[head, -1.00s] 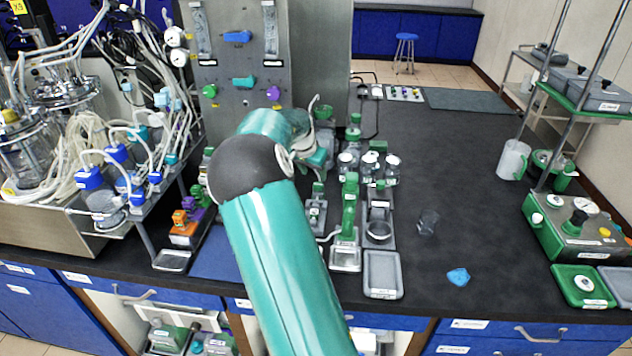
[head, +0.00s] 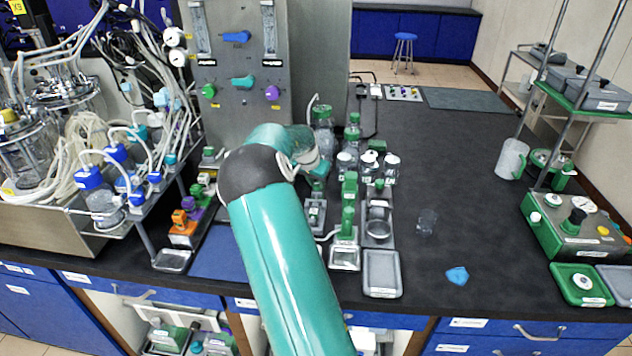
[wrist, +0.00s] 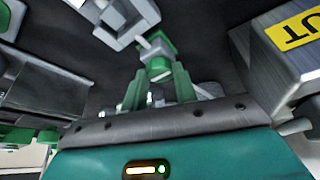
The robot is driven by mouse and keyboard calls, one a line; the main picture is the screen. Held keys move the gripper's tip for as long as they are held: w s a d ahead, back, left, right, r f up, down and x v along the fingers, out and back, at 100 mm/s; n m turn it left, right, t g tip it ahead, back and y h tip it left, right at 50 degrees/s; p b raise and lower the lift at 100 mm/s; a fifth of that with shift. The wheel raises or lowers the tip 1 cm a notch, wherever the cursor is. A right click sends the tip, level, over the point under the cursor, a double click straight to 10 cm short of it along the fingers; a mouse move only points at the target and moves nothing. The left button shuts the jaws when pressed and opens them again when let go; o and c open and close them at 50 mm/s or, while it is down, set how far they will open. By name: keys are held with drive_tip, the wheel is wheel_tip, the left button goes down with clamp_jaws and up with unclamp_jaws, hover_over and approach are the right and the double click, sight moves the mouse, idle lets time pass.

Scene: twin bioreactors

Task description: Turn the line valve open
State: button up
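My gripper (wrist: 157,78) shows at the bottom of the wrist view with green fingers reaching up. A small green fitting with a pale end (wrist: 157,62) sits right at the fingertips; it may be the line valve's handle, but I cannot be sure. The fingers' gap and any contact with it are unclear. A grey bracket-like part (wrist: 115,20) lies just beyond. In the head view my arm hides the gripper's fingers, which are near the glass bottles behind my wrist. No part there is clearly marked as the line valve.
A grey block with a yellow label (wrist: 295,32) stands close on the right in the wrist view. A metal panel (head: 215,100) with coloured handles stands behind my arm. Tubing and vessels crowd the left. Bottles (head: 368,165) stand right of my wrist. The dark bench (head: 460,170) farther right is mostly clear.

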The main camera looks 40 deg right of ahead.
drive_tip(key=shift+n, duration=0.3)
drive_tip(key=n, duration=0.1)
drive_tip(key=n+t, duration=0.1)
drive_tip(key=n, duration=0.1)
drive_tip(key=n+y, duration=0.1)
drive_tip(key=shift+s+d+r+t, duration=0.1)
drive_tip(key=shift+s+d+t, duration=0.15)
drive_tip(key=shift+t, duration=0.15)
drive_tip(key=n+t+y, duration=0.1)
drive_tip(key=n, duration=0.3)
drive_tip(key=shift+s+d+n, duration=0.1)
drive_tip(key=shift+d+n, duration=0.05)
drive_tip(key=shift+n, duration=0.25)
drive_tip(key=n+y, duration=0.1)
drive_tip(key=n, duration=0.1)
drive_tip(key=n+y, duration=0.1)
drive_tip(key=n, duration=0.1)
drive_tip(key=shift+d+n+t, duration=0.15)
drive_tip(key=shift+n+t, duration=0.15)
drive_tip(key=shift+d+n+y, duration=0.1)
drive_tip(key=shift+n+y, duration=0.7)
drive_tip(key=shift+n, duration=1.2)
drive_tip(key=o, duration=1)
drive_tip(key=shift+c, duration=0.2)
